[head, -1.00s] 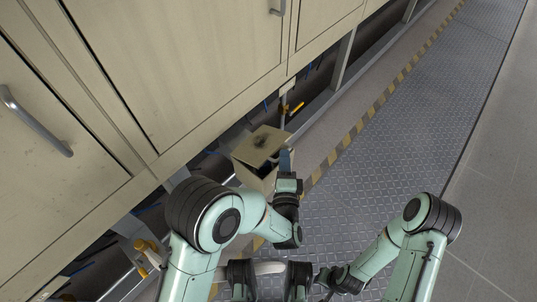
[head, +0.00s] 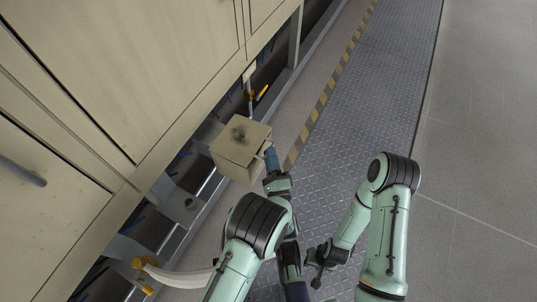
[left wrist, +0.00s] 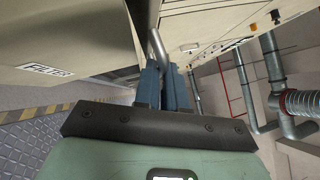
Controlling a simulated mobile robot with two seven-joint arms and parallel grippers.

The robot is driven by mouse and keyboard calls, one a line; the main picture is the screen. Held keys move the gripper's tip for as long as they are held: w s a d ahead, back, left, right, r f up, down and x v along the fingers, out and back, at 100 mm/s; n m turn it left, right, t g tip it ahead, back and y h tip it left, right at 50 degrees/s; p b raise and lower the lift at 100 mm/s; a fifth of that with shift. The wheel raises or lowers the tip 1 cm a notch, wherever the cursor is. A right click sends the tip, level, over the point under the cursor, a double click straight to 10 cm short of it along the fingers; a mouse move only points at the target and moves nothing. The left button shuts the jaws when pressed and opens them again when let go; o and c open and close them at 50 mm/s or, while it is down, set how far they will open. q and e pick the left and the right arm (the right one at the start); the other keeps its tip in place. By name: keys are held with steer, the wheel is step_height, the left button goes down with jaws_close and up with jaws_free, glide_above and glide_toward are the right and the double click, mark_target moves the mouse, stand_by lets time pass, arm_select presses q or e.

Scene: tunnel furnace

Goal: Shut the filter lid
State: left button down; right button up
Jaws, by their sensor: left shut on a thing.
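The filter box (head: 238,173) is a beige box beside the long cabinet in the head view. Its lid (head: 242,135) has a dark smudge on top and lies down on the box, flush or nearly so; a small gap cannot be ruled out. My left gripper (head: 271,157) is at the box's right side, shut on the lid's handle. In the left wrist view, the blue-grey fingers (left wrist: 165,85) close around the metal handle bar (left wrist: 157,43), and a FILTER label (left wrist: 48,69) shows at left. My right gripper (head: 318,268) hangs low, away from the box; its jaws are unclear.
Beige cabinet doors (head: 110,70) fill the left. A pipe with a yellow handle (head: 261,92) stands behind the box, and another yellow-handled valve (head: 145,264) is at lower left. Open floor with a hazard stripe (head: 322,98) lies to the right.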

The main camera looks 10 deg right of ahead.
arm_select(q)
steer(key=shift+w+a, duration=0.4)
steer(key=shift+a, duration=0.2)
steer(key=c, duration=1.2)
jaws_free()
steer(key=shift+w+f, duration=0.1)
steer(key=shift+f, duration=0.1)
